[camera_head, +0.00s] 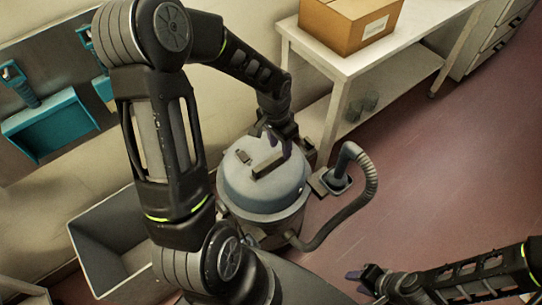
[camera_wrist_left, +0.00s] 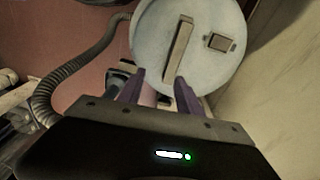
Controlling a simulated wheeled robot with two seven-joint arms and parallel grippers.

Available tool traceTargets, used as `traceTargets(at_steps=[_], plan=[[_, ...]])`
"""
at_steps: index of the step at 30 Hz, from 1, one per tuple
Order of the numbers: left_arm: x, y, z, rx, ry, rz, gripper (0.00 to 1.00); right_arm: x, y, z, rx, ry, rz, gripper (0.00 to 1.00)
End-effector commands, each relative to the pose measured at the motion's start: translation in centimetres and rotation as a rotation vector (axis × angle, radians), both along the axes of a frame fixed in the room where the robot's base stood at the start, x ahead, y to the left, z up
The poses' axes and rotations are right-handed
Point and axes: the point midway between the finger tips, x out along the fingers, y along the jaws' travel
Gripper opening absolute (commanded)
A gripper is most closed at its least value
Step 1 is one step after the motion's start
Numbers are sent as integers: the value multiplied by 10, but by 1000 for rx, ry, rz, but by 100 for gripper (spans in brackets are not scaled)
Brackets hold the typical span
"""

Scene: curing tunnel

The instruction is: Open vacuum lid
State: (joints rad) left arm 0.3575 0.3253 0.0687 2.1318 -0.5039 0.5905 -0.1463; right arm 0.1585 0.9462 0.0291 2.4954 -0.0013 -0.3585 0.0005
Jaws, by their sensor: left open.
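The vacuum is a round canister with a pale blue-grey lid (camera_head: 240,182) on top. The lid also fills the upper middle of the left wrist view (camera_wrist_left: 215,75). A raised bar handle (camera_head: 268,168) crosses the lid; it shows between and beyond my fingertips in the left wrist view (camera_wrist_left: 179,48). A small latch-like block (camera_wrist_left: 219,42) sits beside it. My left gripper (camera_head: 277,142) is open and empty above the far side of the lid, its purple fingers (camera_wrist_left: 158,84) pointing toward the handle. My right gripper (camera_head: 362,282) is low at the front right, empty, with its fingers apart.
A ribbed hose (camera_head: 367,190) curves from the vacuum on the right. A white table (camera_head: 375,62) with a cardboard box (camera_head: 350,24) stands behind. A grey bin (camera_head: 105,245) is at left, below a wall board with teal dustpans (camera_head: 50,125). Red floor at right is clear.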

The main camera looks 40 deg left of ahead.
Motion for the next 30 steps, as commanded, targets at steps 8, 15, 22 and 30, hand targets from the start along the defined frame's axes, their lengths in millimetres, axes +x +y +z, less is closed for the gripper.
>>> traceTargets(at_steps=[8,15,22,30], plan=[[-13,26,15,70,70,-46,42,0,0,-1,0,0,0,36],[-13,26,14,68,70,-45,42,0,0,-1,0,0,0,36],[-13,25,-6,67,73,-44,42,0,0,-3,0,0,0,36],[-13,25,-48,66,72,-44,42,0,0,-6,0,0,0,36]])
